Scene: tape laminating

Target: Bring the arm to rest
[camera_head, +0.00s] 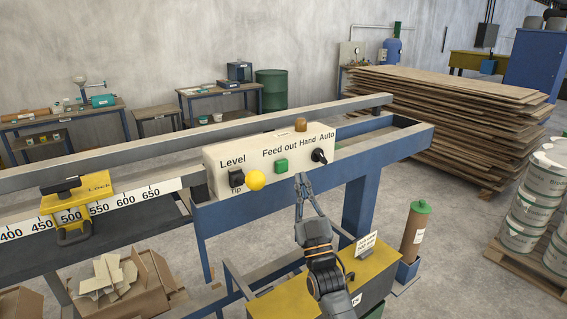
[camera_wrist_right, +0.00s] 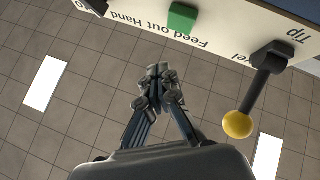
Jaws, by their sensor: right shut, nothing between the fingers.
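My right gripper (camera_head: 301,180) is shut and empty in the head view. Its fingertips point up, just below and right of the green button on the control box. In the right wrist view the shut fingers (camera_wrist_right: 158,72) point toward the box, with a gap between them and its face. The cream control box (camera_head: 239,149) carries a lever with a yellow ball (camera_head: 255,180), a green button (camera_head: 281,166) and a black Hand/Auto knob (camera_head: 319,156). The green button (camera_wrist_right: 182,17) and yellow ball (camera_wrist_right: 237,124) also show in the right wrist view. My left gripper is not in view.
A yellow lock clamp (camera_head: 82,203) sits on the ruler rail at left. A cardboard box of offcuts (camera_head: 150,285) stands below. A brown cylinder with a green cap (camera_head: 413,232) stands right of my arm. Stacked boards (camera_head: 450,115) and white drums (camera_head: 535,190) are at right.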

